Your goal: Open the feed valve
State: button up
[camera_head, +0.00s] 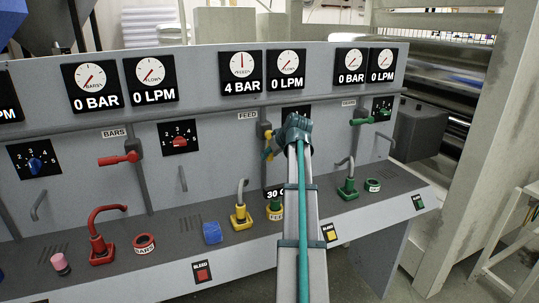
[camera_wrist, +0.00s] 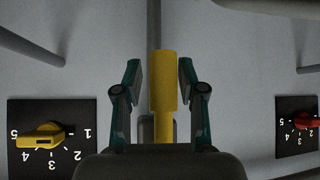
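The yellow feed valve handle (camera_wrist: 163,80) is upright in the middle of the wrist view, between the two fingers of my gripper (camera_wrist: 160,78). The fingers are apart, one on each side of the handle. A gap shows on the left side; the right finger is very close, and I cannot tell if it touches. In the head view the valve's yellow handle (camera_head: 268,153) is partly hidden by my wrist, beside the FEED label (camera_head: 246,116). The gauges above read 4 BAR (camera_head: 241,71) and 0 LPM (camera_head: 287,70).
A red valve (camera_head: 120,158) and a green valve (camera_head: 370,119) stand left and right along the panel. The wrist view shows a yellow dial knob (camera_wrist: 42,135) and a red dial knob (camera_wrist: 305,121) to the sides. Pipes and spouts stick out below.

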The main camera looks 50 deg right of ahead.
jog(key=shift+o, duration=0.4)
jog(key=shift+a, duration=0.1)
jog(key=shift+s+a+r, duration=0.1)
jog(key=shift+s+r, duration=0.25)
jog(key=v, duration=1.1)
